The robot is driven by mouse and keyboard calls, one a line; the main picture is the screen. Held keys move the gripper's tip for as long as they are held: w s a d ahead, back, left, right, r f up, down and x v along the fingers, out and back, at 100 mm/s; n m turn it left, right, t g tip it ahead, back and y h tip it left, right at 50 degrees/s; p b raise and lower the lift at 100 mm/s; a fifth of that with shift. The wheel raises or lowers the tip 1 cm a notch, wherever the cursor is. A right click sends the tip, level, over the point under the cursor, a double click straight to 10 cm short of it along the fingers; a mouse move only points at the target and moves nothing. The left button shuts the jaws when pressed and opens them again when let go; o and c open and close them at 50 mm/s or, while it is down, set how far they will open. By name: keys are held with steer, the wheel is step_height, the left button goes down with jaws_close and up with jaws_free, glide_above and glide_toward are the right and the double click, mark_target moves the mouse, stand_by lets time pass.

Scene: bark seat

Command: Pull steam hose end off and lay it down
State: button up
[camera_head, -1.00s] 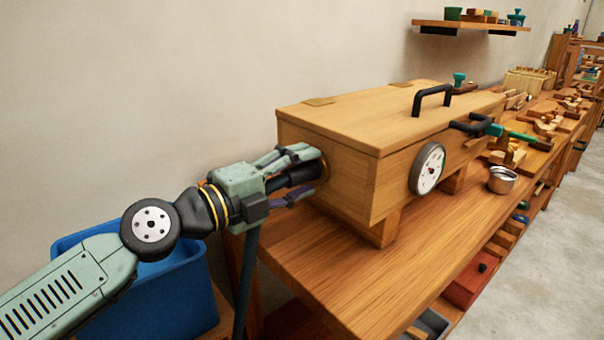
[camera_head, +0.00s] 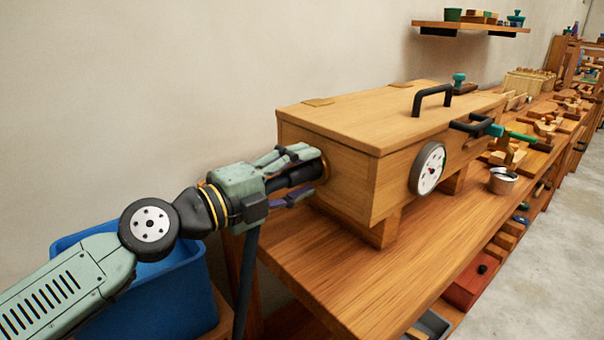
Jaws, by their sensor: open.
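The steam hose end (camera_head: 290,177) is a black cylinder at the left end face of a wooden steam box (camera_head: 335,180). Its tip meets a round brass-coloured port there; how far it sits in the port is hidden. My gripper (camera_head: 303,172) has its fingers on either side of the hose end, open and close to the box face. The dark hose (camera_head: 246,285) hangs down below my gripper beside the bench. The box is closed, with a black handle (camera_head: 433,97) on its lid and a dial gauge (camera_head: 428,168) on its front.
The wooden bench top (camera_head: 340,270) is bare in front of the box. A blue bin (camera_head: 180,300) stands below my arm at the left. A metal cup (camera_head: 502,180) and several tools lie farther right. A wall shelf (camera_head: 470,27) hangs behind.

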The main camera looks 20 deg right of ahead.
mark_target(286, 180)
steer(key=shift+c, duration=0.6)
jaws_close()
stand_by(0.3)
steer(key=shift+a, duration=0.1)
steer(key=shift+b+v, duration=0.85)
steer(key=shift+v, duration=2.1)
steer(key=shift+s, duration=0.1)
